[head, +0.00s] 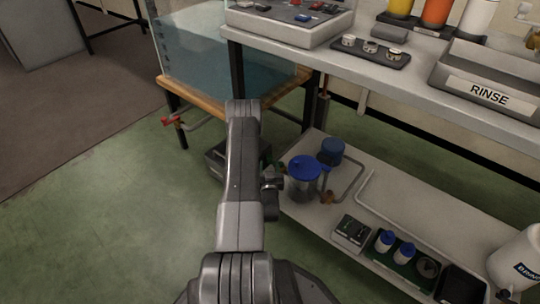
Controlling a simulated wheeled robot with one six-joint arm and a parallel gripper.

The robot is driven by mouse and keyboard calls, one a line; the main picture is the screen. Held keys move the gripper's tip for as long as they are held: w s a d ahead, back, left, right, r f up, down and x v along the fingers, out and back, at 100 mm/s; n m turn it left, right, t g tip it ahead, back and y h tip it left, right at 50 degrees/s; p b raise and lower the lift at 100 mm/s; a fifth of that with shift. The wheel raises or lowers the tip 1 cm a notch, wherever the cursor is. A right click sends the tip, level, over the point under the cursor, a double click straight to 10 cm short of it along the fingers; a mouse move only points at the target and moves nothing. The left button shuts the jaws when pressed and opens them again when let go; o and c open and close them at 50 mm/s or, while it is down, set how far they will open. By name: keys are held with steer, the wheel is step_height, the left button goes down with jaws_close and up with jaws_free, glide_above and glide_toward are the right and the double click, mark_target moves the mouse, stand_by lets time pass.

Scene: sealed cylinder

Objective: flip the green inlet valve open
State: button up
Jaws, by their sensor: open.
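A grey cylinder with a blue lid (304,178) stands on the low shelf, just right of my arm. Pipes run from its right side. Something small and greenish shows by the dark box left of the cylinder, partly behind my arm; I cannot tell whether it is the green inlet valve or how its handle lies. My arm rises from the bottom middle and hides the area behind it. Its gripper fingers cannot be made out; a dark arm part shows just left of the cylinder.
A water tank (215,50) stands on a wooden stand with a red-handled tap (170,121) at its left. A bench with a RINSE tray (490,93) overhangs the low shelf (440,220). A blue-topped container (332,151) stands behind the cylinder. Green floor is clear at left.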

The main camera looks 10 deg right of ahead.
steer(key=b+x, duration=0.2)
steer(key=x, duration=0.6)
steer(key=shift+c, duration=0.3)
